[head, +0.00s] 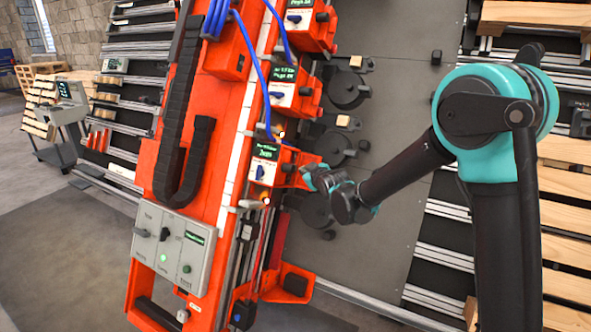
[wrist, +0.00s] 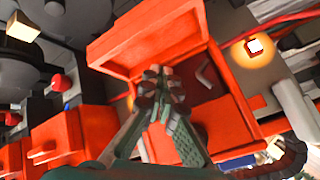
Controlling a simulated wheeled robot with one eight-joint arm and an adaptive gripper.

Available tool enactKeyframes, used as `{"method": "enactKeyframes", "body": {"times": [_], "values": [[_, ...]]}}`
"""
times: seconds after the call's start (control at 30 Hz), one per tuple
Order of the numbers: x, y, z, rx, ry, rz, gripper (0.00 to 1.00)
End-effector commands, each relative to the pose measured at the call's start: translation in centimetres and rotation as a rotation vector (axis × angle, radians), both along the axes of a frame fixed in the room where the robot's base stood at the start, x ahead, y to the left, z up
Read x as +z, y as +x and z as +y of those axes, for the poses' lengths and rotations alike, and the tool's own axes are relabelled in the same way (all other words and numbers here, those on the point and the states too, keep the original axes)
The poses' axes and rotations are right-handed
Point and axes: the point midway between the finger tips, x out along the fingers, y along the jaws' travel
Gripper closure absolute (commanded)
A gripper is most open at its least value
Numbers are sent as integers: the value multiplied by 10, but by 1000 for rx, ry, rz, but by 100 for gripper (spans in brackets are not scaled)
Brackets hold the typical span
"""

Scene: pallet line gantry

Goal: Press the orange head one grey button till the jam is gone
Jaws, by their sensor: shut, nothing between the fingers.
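The nearest orange head (head: 267,172) sits on the orange gantry beam, with a white panel and a small green-lit screen (head: 267,150). The screen's lettering is too small to read surely. My gripper (head: 308,172) is at the right side of this head. In the wrist view my gripper (wrist: 155,76) is shut and empty, its fingertips together in front of an orange housing (wrist: 150,35) with a dark recess. I cannot make out the grey button; the fingers cover part of the housing. Whether the tips touch anything, I cannot tell.
An amber lamp (wrist: 255,47) glows beside the housing. Two more orange heads (head: 290,93) stand farther up the beam, with blue hoses (head: 265,75). A grey control box (head: 170,248) with a green light is on the beam at lower left. Dark round parts (head: 347,90) lie on the grey plate.

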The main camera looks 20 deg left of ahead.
Motion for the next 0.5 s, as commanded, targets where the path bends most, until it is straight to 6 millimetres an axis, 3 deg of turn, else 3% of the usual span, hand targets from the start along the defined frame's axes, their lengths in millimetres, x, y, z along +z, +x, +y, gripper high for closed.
{"method": "enactKeyframes", "body": {"times": [0.27, 0.5], "values": [[0, 0, -3, 0, 1, 1, 100], [0, -2, -23, -2, 1, 1, 100]]}}
